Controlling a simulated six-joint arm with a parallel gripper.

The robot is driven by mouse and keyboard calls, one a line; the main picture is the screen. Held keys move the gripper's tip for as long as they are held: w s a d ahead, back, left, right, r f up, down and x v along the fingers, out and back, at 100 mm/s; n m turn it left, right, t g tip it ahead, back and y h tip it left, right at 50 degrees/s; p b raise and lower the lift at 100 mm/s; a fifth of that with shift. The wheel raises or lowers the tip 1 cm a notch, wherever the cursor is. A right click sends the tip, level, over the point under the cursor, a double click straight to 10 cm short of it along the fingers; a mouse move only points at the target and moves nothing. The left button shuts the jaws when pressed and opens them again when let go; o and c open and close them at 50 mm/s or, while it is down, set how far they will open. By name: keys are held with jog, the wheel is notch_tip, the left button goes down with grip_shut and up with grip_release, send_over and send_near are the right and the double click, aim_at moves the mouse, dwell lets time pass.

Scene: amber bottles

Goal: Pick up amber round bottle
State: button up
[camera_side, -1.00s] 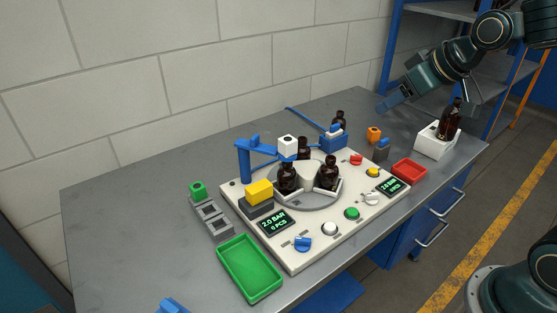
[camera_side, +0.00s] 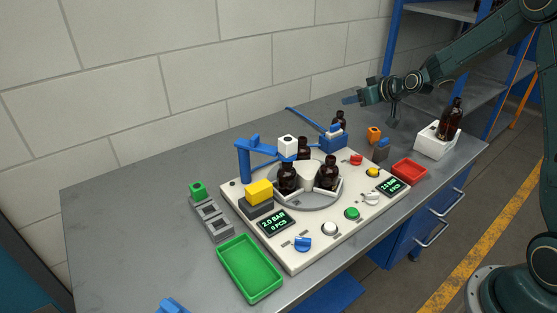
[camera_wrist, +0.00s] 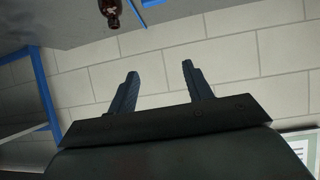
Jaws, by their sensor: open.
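Several amber round bottles are in the side view. Two stand at the front of the round turntable (camera_side: 308,205): a left one (camera_side: 287,179) and a right one (camera_side: 328,175). Another bottle (camera_side: 303,148) stands behind them, partly hidden. One bottle (camera_side: 339,121) is at the back by a blue block, its lower part hidden. One bottle (camera_side: 450,121) stands in a white holder (camera_side: 434,143) at the right. My gripper (camera_side: 350,99) is above the back of the table, pointing left, open and empty. In the wrist view its two fingers (camera_wrist: 158,86) are spread, with a bottle (camera_wrist: 110,10) at the top edge.
A cream control panel (camera_side: 325,252) carries the turntable, buttons and a blue arm fixture (camera_side: 243,160). A green tray (camera_side: 249,268) lies at the front left, a red tray (camera_side: 409,171) at the right. A wall stands behind.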

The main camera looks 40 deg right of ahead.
jog(key=m+t+h, duration=0.2)
send_near(341, 112)
jog(key=s+r, duration=0.2)
jog(key=s, duration=0.1)
jog(key=shift+a, duration=0.25)
jog(key=shift+w, duration=0.15)
jog(key=shift+f+x, duration=0.2)
jog(key=shift+x, duration=3.85)
jog(key=shift+w+f, duration=0.1)
jog(key=shift+w+g, duration=0.1)
jog(key=shift+g, duration=0.2)
jog(key=shift+f+x, duration=0.2)
jog(key=shift+x, duration=2.2)
